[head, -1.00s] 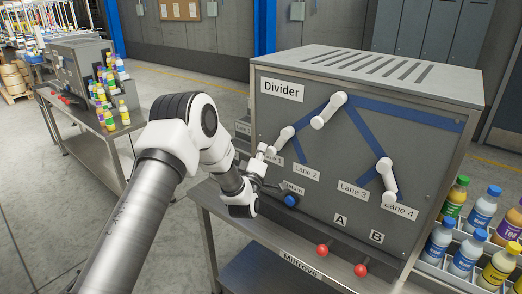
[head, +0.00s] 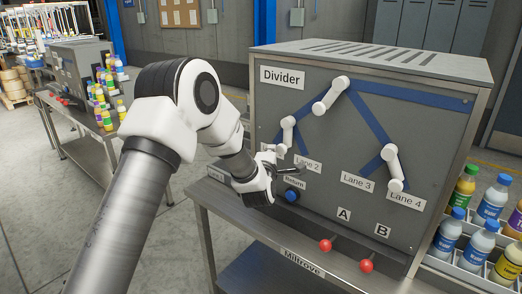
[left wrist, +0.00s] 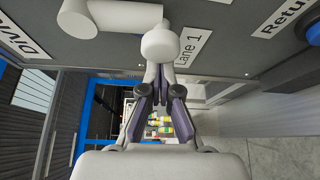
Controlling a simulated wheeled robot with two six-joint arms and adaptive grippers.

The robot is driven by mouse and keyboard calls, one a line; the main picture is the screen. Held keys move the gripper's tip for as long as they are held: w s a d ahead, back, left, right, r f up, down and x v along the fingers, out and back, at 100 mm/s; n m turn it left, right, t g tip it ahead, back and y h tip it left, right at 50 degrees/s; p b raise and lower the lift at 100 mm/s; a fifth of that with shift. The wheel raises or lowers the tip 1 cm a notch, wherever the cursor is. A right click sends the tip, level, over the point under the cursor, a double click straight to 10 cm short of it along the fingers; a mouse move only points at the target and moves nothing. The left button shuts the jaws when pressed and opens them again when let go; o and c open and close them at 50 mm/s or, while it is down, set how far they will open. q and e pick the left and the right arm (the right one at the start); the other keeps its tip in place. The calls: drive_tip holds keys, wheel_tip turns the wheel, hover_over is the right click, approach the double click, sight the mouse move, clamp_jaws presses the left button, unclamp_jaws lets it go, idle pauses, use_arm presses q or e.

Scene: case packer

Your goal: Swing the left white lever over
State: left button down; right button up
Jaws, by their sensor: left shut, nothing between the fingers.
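The left white lever (head: 287,132) is on the grey Divider panel, upper end at a blue stripe, lower end hanging down and slightly left. In the left wrist view the lever (left wrist: 120,15) runs across the top, and its rounded knob (left wrist: 160,42) faces the camera. My left gripper (head: 271,152) is at the lever's lower end. In the left wrist view its closed fingertips (left wrist: 158,76) are right at the knob, with nothing held between them; contact is hard to tell. The Lane 1 label (left wrist: 193,47) is beside the knob. My right gripper is not in view.
Two other white levers, the upper middle one (head: 331,95) and the right one (head: 393,167), are on the panel. The blue Return button (head: 292,196) is just below my gripper. Red knobs (head: 326,245) stick out below. Bottles stand at the right.

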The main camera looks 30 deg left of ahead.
use_arm(q)
drive_tip(key=d+n+b, duration=0.1)
drive_tip(key=d+n+g+h+b, duration=0.1)
drive_tip(key=n, duration=0.1)
drive_tip(key=shift+s+d+f+g+b, duration=0.1)
drive_tip(key=shift+d+f+g+b, duration=0.05)
drive_tip(key=shift+d+g+b, duration=0.2)
drive_tip(key=shift+d, duration=0.25)
drive_tip(key=shift+d+b, duration=0.35)
drive_tip(key=shift+b, duration=0.2)
drive_tip(key=shift+r, duration=0.2)
drive_tip(key=b, duration=0.5)
approach(283, 153)
drive_tip(key=shift+s+a+f, duration=0.3)
drive_tip(key=shift+s+a, duration=0.25)
drive_tip(key=shift+a, duration=0.2)
drive_tip(key=shift+s+a+f, duration=0.3)
drive_tip(key=shift+s+a, duration=0.25)
drive_tip(key=shift+a, duration=0.15)
